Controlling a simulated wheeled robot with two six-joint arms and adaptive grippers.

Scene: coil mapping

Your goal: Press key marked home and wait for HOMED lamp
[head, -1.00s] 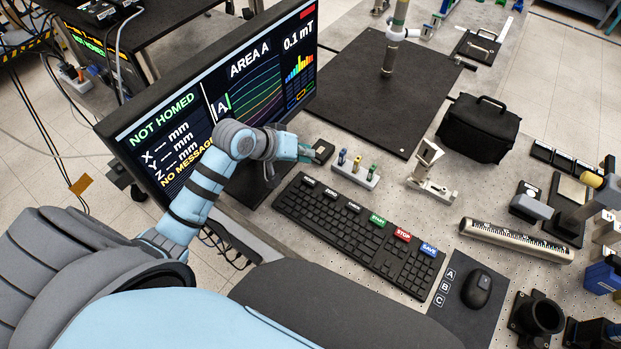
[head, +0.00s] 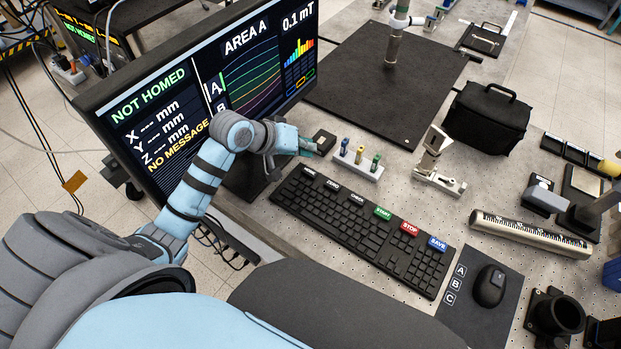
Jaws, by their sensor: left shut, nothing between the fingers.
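A black keyboard (head: 350,222) lies on the bench, with small white-labelled keys along its far edge at the left and green START, red STOP and blue SAVE keys to the right. The home key (head: 309,171) seems to be the leftmost white-labelled one; its lettering is too small to read surely. The monitor (head: 200,95) shows NOT HOMED in green, dashes for X, Y and Z, and NO MESSAGE in yellow. My left gripper (head: 308,147) is shut and empty, above and just beyond the keyboard's left end. My right gripper is not in view.
A small black box (head: 324,141) and a white rack with coloured plugs (head: 357,163) stand just behind the keyboard. A mouse (head: 489,286) lies on a dark pad at right. A black bag (head: 488,118) and a scale bar (head: 530,234) stand farther right.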

